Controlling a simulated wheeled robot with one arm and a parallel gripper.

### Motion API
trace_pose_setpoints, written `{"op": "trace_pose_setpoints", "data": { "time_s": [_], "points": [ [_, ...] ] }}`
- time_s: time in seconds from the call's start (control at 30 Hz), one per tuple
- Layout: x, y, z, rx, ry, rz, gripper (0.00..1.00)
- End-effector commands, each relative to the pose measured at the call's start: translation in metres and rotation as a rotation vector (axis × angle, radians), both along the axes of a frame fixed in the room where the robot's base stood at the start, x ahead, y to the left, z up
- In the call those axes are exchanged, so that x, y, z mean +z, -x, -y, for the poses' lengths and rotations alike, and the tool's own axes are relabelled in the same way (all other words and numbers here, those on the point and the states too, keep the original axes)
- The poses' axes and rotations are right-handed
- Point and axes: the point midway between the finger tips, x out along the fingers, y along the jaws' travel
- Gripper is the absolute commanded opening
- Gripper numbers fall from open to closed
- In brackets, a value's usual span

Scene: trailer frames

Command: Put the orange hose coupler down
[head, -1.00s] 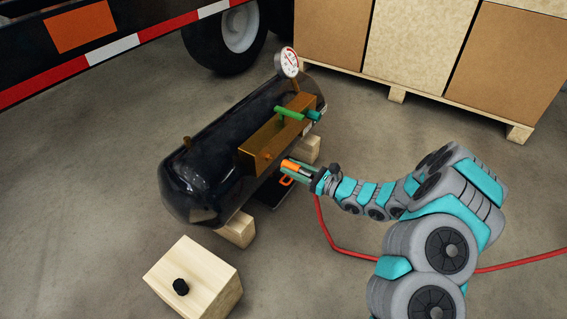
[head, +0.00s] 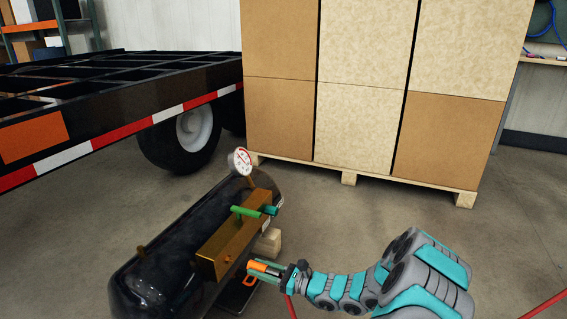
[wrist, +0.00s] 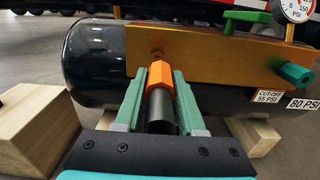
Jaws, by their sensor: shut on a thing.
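The orange hose coupler (wrist: 160,78) is an orange hexagonal collar on a dark metal sleeve. My gripper (wrist: 160,95) is shut on it, with a green finger on either side. In the head view, the coupler (head: 264,267) is in my gripper (head: 268,271), in front of the brass block on the black tank. In the wrist view its orange end points at the brass block, below a small brass fitting on the block's face. I cannot tell whether the coupler touches the block. The red hose (head: 291,305) hangs down behind my gripper.
The black tank (head: 165,270) rests on wooden blocks (head: 267,243). It carries a brass block (head: 225,247), a green lever (head: 245,211) and a pressure gauge (head: 240,162). A dark flat object (head: 238,293) lies beneath my gripper. Stacked boxes on a pallet (head: 349,178) and a trailer stand behind. Floor between them is clear.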

Motion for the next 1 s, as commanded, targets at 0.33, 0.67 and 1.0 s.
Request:
{"op": "trace_pose_setpoints", "data": {
  "time_s": [0.33, 0.67, 1.0],
  "points": [
    [0.057, -0.023, 0.090, -0.100, -0.012, 0.008, 0.00],
    [0.109, -0.027, 0.191, -0.206, -0.009, 0.007, 0.00],
    [0.138, -0.018, 0.253, -0.273, 0.000, 0.000, 0.00]
  ]
}}
